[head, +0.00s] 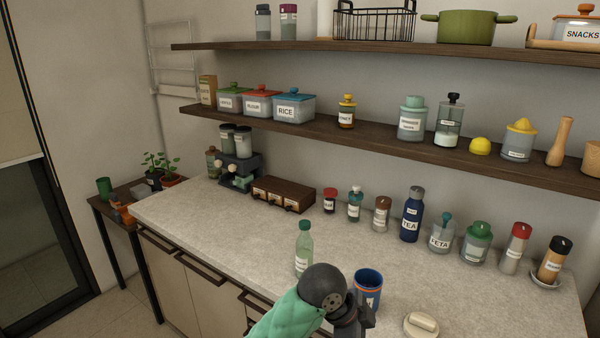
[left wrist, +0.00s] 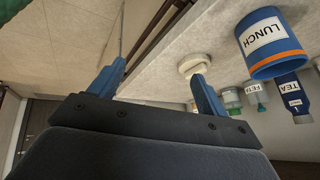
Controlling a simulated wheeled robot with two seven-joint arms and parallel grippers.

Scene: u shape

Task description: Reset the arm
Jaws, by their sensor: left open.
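My left arm comes in at the bottom of the head view, with a green sleeve and a dark wrist. My left gripper (head: 358,318) is partly hidden there, in front of the blue lunch container (head: 368,288). In the left wrist view my left gripper (left wrist: 157,85) shows two blue fingers spread apart with nothing between them. The lunch container (left wrist: 272,45) is to the right of the fingers, apart from them. My right gripper is in neither view.
A green-capped bottle (head: 304,250) stands behind the arm, and a round cream object (head: 420,324) lies right of it. Several jars and a blue tea bottle (head: 411,215) line the back of the counter (head: 215,228). Two shelves of containers hang above. The counter's left front is clear.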

